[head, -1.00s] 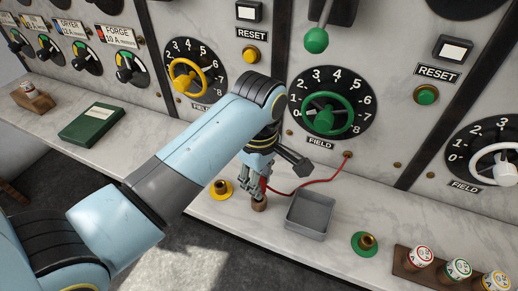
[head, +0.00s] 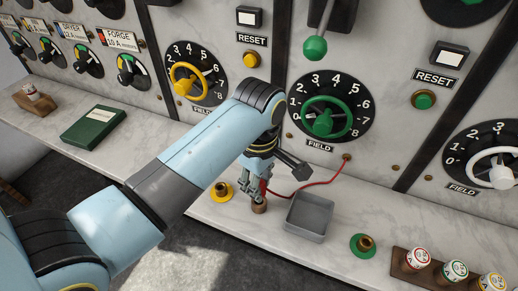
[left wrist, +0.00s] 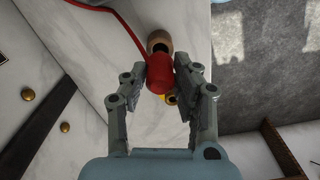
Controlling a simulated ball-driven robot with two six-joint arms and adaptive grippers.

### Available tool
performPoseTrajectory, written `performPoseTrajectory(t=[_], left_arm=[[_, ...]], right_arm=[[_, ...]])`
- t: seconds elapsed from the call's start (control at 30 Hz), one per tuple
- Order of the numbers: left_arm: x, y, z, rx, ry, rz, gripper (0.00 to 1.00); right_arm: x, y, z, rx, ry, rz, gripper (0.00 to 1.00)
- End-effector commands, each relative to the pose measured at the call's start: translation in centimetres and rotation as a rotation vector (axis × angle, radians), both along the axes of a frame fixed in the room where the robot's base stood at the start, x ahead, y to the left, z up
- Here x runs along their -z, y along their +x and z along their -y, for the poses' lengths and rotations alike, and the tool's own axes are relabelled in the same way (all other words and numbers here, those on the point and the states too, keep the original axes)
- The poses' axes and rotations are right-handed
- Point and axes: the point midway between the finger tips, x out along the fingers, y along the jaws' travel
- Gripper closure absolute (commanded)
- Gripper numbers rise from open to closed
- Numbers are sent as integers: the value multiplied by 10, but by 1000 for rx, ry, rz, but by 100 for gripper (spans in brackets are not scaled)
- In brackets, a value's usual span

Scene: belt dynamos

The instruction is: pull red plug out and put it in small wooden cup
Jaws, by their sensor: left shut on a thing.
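The red plug (left wrist: 159,72) is between the fingers of my left gripper (left wrist: 160,82), which are shut on it. In the head view the left gripper (head: 254,192) hangs low over the ledge, and the red plug (head: 263,187) is partly hidden behind its fingers. The small wooden cup (head: 259,207) stands on the ledge just below the fingers. In the left wrist view the wooden cup (left wrist: 159,40) shows its dark opening, with the plug overlapping its near rim. I cannot tell whether plug and cup touch. My right gripper is out of view.
A red cord (head: 312,182) runs from the panel to the plug. A grey tray (head: 309,217) stands right of the cup. A yellow-ringed socket (head: 221,191) is left, a green-ringed socket (head: 363,245) right. Several fuses stand in a wooden rack (head: 402,267). A green book (head: 93,127) lies far left.

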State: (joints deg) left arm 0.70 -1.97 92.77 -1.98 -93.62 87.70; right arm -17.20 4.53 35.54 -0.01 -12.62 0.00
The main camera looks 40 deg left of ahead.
Motion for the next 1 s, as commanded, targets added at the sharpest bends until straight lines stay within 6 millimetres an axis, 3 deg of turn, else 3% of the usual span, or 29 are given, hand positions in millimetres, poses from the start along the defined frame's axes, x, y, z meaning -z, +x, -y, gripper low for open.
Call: performPoseTrajectory(t=[1.0], left_arm=[[19, 0, 0, 0, 0, 0, 100]], right_arm=[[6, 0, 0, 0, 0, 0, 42]])
